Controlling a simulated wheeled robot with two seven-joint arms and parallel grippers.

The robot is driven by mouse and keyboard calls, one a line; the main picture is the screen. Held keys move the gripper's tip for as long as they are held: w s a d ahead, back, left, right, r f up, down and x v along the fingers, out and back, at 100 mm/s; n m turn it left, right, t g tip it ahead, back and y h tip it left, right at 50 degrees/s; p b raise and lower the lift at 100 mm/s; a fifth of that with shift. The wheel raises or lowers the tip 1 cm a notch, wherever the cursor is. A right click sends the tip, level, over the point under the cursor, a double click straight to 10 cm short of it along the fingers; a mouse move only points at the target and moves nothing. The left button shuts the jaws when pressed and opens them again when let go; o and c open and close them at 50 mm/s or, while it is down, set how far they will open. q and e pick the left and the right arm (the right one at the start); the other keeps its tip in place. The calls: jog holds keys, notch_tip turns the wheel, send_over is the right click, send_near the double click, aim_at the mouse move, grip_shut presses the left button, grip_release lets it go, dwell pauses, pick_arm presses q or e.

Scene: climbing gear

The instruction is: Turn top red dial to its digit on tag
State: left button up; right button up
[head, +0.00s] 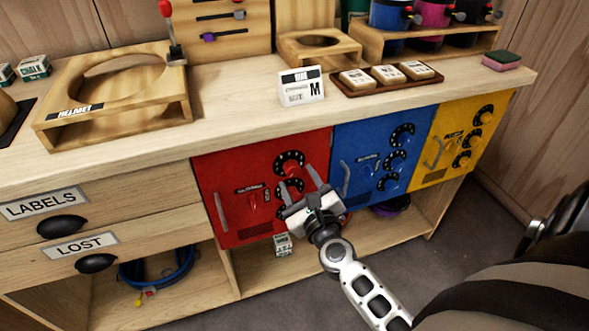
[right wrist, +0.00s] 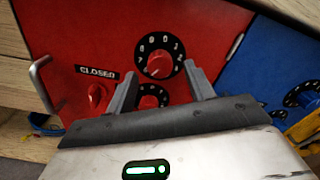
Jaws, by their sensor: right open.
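The red door (head: 232,164) is in the cabinet front under the counter. Its top red dial (head: 289,164) has a black digit ring and also shows in the right wrist view (right wrist: 158,64). A second dial (right wrist: 150,101) sits below it, partly hidden by my gripper. A red knob (right wrist: 97,94) under a "CLOSED" label is to the left. My right gripper (head: 297,188) is open and empty in front of the red door; in the wrist view its fingers (right wrist: 163,88) point at the door, just below the top dial. The small white tag (head: 301,87) on the counter shows an "M". My left gripper is not in view.
Blue (head: 362,158) and yellow (head: 459,140) doors with their own dials adjoin on the right. The counter (head: 235,107) edge overhangs the doors. A wooden helmet stand (head: 113,125) and a brown tray (head: 424,78) stand on it. Drawers are at the left.

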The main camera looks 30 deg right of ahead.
aim_at(294, 172)
jog(key=shift+x, duration=1.6)
jog(key=c, duration=1)
jog(key=shift+o, duration=0.2)
jog(key=shift+n, duration=0.4)
